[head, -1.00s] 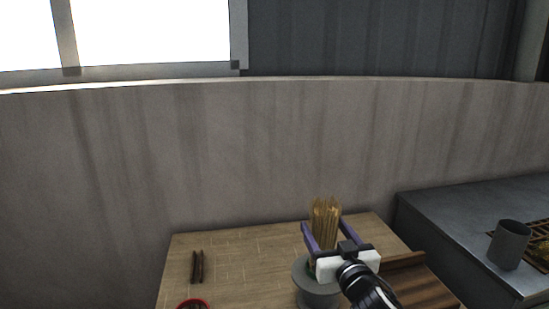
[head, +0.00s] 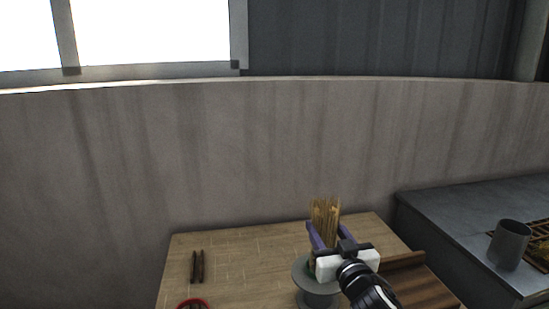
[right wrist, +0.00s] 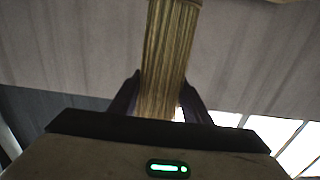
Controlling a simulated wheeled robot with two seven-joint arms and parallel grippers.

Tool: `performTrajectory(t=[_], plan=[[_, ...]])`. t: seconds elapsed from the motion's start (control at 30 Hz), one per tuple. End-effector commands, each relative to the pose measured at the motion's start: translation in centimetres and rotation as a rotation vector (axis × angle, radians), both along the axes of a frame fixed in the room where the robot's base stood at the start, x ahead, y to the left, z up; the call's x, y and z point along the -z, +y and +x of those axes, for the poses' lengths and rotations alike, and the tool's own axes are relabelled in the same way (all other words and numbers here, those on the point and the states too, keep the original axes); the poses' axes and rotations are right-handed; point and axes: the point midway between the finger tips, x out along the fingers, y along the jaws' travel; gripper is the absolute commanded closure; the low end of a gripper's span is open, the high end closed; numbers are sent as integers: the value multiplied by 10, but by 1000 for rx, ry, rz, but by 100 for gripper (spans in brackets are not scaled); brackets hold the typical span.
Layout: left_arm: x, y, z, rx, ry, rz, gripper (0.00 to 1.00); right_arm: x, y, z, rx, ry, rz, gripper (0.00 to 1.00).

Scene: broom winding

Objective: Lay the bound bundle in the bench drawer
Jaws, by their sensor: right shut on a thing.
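The bundle (head: 326,217) of straw-coloured stalks stands upright above a round grey stand (head: 311,292) on the wooden bench. My right gripper (head: 327,240) is shut on the bundle, its purple fingers on either side. In the right wrist view the bundle (right wrist: 166,60) runs up between the two dark fingers (right wrist: 160,98). The bundle's lower end is hidden behind the gripper in the head view, so I cannot tell whether it touches the stand. No binding shows clearly. A slatted brown wooden piece (head: 410,280) is right of the gripper; I cannot tell whether it is the drawer. My left gripper is out of view.
Two thin dark sticks (head: 197,267) lie on the bench (head: 240,250) at left. A red-rimmed bowl (head: 193,303) is at the front edge of the view. A grey cup (head: 509,244) stands on a dark metal counter (head: 460,215) at right.

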Motion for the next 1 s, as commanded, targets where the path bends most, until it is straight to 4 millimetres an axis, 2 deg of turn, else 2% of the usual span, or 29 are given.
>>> performTrajectory(t=[0.23, 0.57, 0.93, 1.0], plan=[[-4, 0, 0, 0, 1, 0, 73, -4, 0, 0, 1, 0, -1, 79], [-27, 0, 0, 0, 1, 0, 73, -30, 0, 0, 0, -1, 0, 79], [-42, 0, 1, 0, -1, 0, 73, -54, 0, 0, 0, -1, 0, 79], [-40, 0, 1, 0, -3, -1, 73, -58, 0, 0, 0, -4, 0, 79]])
